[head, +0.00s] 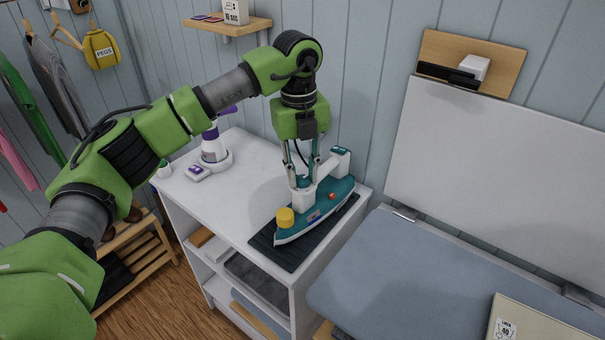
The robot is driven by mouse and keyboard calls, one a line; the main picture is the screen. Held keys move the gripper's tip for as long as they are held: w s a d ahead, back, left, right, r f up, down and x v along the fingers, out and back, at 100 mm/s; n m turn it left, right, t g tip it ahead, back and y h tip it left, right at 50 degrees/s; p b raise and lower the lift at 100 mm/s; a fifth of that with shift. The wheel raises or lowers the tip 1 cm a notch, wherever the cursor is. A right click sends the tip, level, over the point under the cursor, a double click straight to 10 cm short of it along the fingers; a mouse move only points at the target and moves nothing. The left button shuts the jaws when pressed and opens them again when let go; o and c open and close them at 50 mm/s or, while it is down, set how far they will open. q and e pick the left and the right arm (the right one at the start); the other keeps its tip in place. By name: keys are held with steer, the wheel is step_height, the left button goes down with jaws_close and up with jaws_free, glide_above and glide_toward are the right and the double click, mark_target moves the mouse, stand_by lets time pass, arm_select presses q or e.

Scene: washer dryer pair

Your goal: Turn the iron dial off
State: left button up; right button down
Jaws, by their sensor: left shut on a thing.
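The iron (318,214) has a teal body, a white handle and a yellow knob (285,217) at its near left end. A small red spot shows on its side. It rests on a dark ribbed mat (275,252) on the white cabinet top. My left gripper (303,182) points straight down over the iron. Its fingertips are shut on the upper part of the iron, at the white piece near the yellow knob. The fingers partly hide that spot, so I cannot tell exactly which part is between them. I cannot make out the dial for certain. My right gripper is out of view.
A blue-grey ironing board (400,270) lies close on the right, with a white panel (500,150) behind. A wall shelf (205,23) hangs behind my left arm.

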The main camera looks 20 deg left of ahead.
mark_target(301, 179)
arm_select(q)
steer(key=shift+r+n, duration=0.1)
steer(key=shift+n, duration=0.5)
steer(key=o, duration=1.1)
steer(key=shift+o, duration=0.2)
step_height(301, 179, up, 12)
steer(key=shift+s+a, duration=0.15)
